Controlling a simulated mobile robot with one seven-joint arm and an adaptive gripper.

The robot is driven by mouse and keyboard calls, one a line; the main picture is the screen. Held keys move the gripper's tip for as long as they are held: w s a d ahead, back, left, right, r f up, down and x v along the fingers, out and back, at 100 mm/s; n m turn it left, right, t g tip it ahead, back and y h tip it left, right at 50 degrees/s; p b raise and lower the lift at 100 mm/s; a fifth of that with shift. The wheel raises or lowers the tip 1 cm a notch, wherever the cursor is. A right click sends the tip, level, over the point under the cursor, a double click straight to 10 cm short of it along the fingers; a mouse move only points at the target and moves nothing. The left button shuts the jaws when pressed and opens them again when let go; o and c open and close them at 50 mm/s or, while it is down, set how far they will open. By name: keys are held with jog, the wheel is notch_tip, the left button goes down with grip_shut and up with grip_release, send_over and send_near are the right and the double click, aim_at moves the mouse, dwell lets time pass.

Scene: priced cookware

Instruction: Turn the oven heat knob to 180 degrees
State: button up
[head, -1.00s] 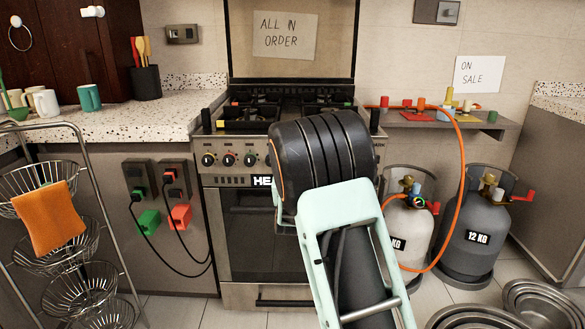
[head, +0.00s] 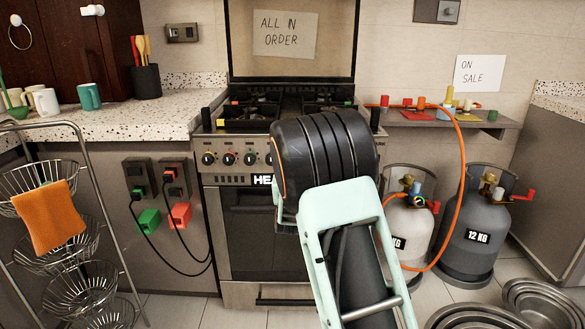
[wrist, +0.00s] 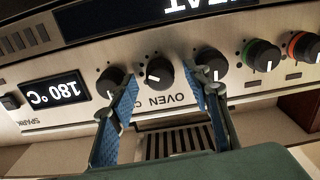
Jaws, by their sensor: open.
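The wrist view shows the oven's control panel upside down. A black knob (wrist: 160,72) with a white mark sits between the two blue fingers of my gripper (wrist: 163,84), beside a partly hidden label starting "OVEN C". The fingers are open, with gaps on both sides of this knob. A second black knob (wrist: 110,82) is partly behind the left finger, and a third (wrist: 213,62) is partly behind the right finger. In the head view, the oven (head: 262,230) stands ahead; my arm hides my gripper and the panel's right part.
Knobs with green (wrist: 262,55) and orange (wrist: 303,46) rings are to the right in the wrist view. Gas cylinders (head: 474,235) with an orange hose stand right of the oven. A wire basket rack (head: 75,262) is at the left. Metal pans (head: 475,317) lie at front right.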

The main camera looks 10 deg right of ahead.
jog(key=s+a, duration=0.2)
jog(key=s, duration=0.9)
jog(key=shift+s+a, duration=0.15)
jog(key=shift+s, duration=0.2)
